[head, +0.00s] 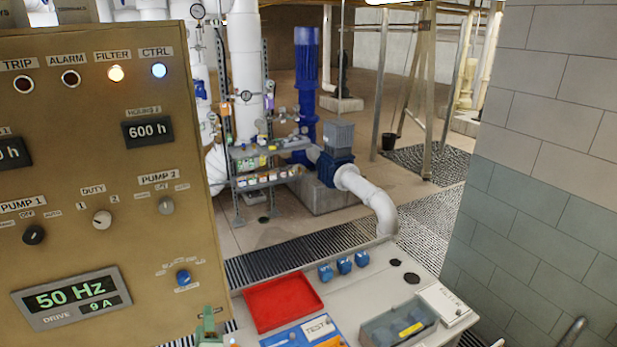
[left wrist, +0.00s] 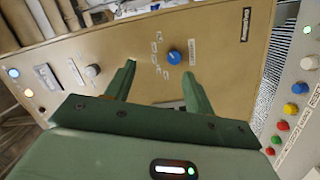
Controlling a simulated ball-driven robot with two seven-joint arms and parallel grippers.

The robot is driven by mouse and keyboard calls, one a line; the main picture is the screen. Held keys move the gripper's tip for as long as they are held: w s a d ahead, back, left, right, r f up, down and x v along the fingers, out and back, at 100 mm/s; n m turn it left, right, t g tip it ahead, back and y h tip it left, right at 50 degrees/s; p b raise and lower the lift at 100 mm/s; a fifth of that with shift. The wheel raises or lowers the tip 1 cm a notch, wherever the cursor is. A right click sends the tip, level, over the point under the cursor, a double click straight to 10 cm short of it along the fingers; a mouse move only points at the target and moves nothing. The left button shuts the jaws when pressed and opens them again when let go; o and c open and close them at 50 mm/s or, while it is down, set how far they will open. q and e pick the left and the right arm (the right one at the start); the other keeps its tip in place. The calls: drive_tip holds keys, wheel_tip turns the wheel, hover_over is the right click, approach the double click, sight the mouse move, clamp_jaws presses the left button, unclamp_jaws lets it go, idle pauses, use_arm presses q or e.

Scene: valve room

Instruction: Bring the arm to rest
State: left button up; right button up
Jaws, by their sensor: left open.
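My left gripper (head: 209,325) shows only in part at the bottom edge of the head view, low in front of the tan control panel (head: 120,130). In the left wrist view my left gripper (left wrist: 160,71) has its two green fingers apart with nothing between them. Beyond the fingertips is the panel's blue rotary knob (left wrist: 174,57), apart from the fingers. The same blue knob (head: 183,277) shows at the panel's lower right in the head view. The rest of my left arm is hidden below the head view. My right gripper is in neither view.
A block wall (head: 550,140) closes the right. Coloured buttons (left wrist: 291,109) line a console in the wrist view.

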use_arm(q)
drive_tip(key=s+d+r+m+g+h, duration=0.15)
drive_tip(key=s+d+m+h, duration=0.3)
drive_tip(key=m, duration=0.55)
drive_tip(key=s+d+f+m+g+h, duration=0.15)
drive_tip(key=s+d+m+h, duration=0.3)
drive_tip(key=m, duration=0.45)
drive_tip(key=s+a+r+m+g+y, duration=0.4)
drive_tip(key=s+a+m+g+y, duration=0.25)
drive_tip(key=s+a, duration=0.6)
drive_tip(key=s+d+f+n+g+h+b, duration=0.2)
drive_tip(key=f+b, duration=0.7)
drive_tip(key=f, duration=1.5)
drive_tip(key=s+d+f+m+g+h+b, duration=0.1)
drive_tip(key=s+d+f+b, duration=0.55)
drive_tip(key=f, duration=1.65)
drive_tip(key=s+a+f+n+g+b, duration=0.1)
drive_tip(key=s+f+b, duration=0.4)
drive_tip(key=f, duration=0.4)
drive_tip(key=s+a+f+n+g+h+b, duration=0.1)
drive_tip(key=s+f+b, duration=0.4)
drive_tip(key=f, duration=0.4)
drive_tip(key=s+a+f+n+g+b, duration=0.1)
drive_tip(key=s+f+b, duration=0.4)
drive_tip(key=s+f, duration=0.2)
drive_tip(key=shift+f+b, duration=0.4)
drive_tip(key=shift+f, duration=0.55)
drive_tip(key=shift+w+g, duration=0.1)
drive_tip(key=shift+g, duration=0.15)
